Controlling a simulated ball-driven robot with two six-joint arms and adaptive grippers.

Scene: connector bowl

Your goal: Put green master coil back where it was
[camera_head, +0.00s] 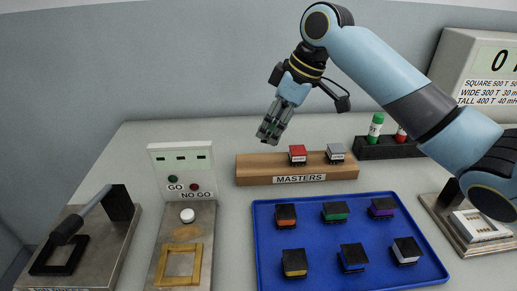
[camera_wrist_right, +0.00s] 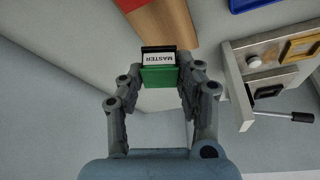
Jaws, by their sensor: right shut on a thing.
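My right gripper (camera_head: 268,138) is above the left part of the wooden rack (camera_head: 262,170) labelled MASTERS. In the right wrist view the gripper (camera_wrist_right: 158,72) is shut on the green master coil (camera_wrist_right: 158,76), a green block with a black edge and a white MASTER label. In the head view I cannot clearly make out the coil between the fingers. The rack, also in the right wrist view (camera_wrist_right: 168,22), holds a red master coil (camera_head: 297,154) and a grey one (camera_head: 335,153). The rack's left part is bare. My left gripper is not in view.
The GO/NO GO gauge (camera_head: 181,165) and a lever fixture (camera_head: 75,232) stand left. A black holder (camera_head: 375,149) with green and red markers is right. Free table lies left of the rack.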

